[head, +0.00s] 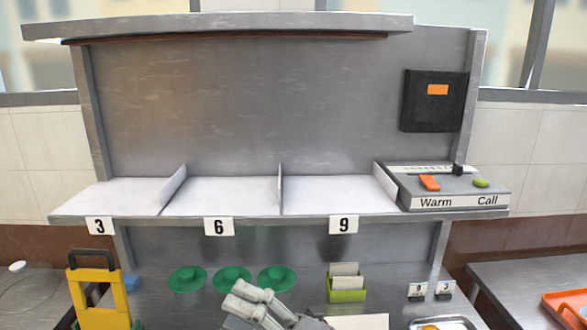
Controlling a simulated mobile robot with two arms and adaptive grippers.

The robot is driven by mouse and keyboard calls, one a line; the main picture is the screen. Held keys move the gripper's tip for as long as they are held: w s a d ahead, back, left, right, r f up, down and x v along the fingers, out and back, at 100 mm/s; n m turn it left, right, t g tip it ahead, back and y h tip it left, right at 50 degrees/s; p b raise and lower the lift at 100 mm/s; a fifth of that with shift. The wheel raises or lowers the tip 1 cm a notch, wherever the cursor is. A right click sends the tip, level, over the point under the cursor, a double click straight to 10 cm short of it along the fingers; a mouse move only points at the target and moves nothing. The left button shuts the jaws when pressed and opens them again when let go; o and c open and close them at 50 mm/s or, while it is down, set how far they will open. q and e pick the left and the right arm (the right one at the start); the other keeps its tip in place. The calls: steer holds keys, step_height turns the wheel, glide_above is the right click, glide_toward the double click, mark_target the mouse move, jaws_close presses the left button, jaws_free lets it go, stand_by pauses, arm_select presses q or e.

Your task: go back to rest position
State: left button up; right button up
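One gripper (236,295) shows at the bottom middle, in front of the shelf unit. Its body lies to the lower right of its fingers, so I take it for my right gripper. Its two pale grey fingers point up and left and lie close side by side. Nothing is visible between them, but I cannot tell how far apart they are. The rest of its arm is cut off by the bottom edge. My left gripper is not in view.
Green lids (232,279) lie on the counter behind the gripper. A green card holder (346,288) stands right, a yellow caddy (97,300) left. The shelf bays (230,195) marked 3, 6 and 9 are empty. A Warm/Call panel (450,188) and orange tray (570,305) are right.

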steer(key=w+d+f+m+t+h, duration=0.1)
steer(key=w+d+m+t+h, duration=0.3)
steer(key=d+m+t+h, duration=0.4)
steer(key=w+d+m+t+h, duration=0.3)
steer(key=d+m+t, duration=0.25)
steer(key=m, duration=0.55)
steer(key=s+d+f+m+g+h, duration=0.3)
steer(key=d+f+m+g+h, duration=0.2)
steer(key=d+f+m+h, duration=0.75)
steer(key=s+d+f+g+y, duration=0.3)
steer(key=s+f+g, duration=0.8)
steer(key=s+f, duration=0.95)
steer(key=s+f+g, duration=0.1)
steer(key=s+f, duration=0.2)
steer(key=f, duration=2.1)
steer(key=s+d+f+g, duration=0.1)
steer(key=s+d+f, duration=0.1)
steer(key=s+f, duration=1.4)
steer(key=shift+s+d, duration=0.35)
steer(key=shift+s, duration=0.15)
steer(key=shift+f+n+g, duration=0.1)
steer(key=shift+n+g, duration=0.15)
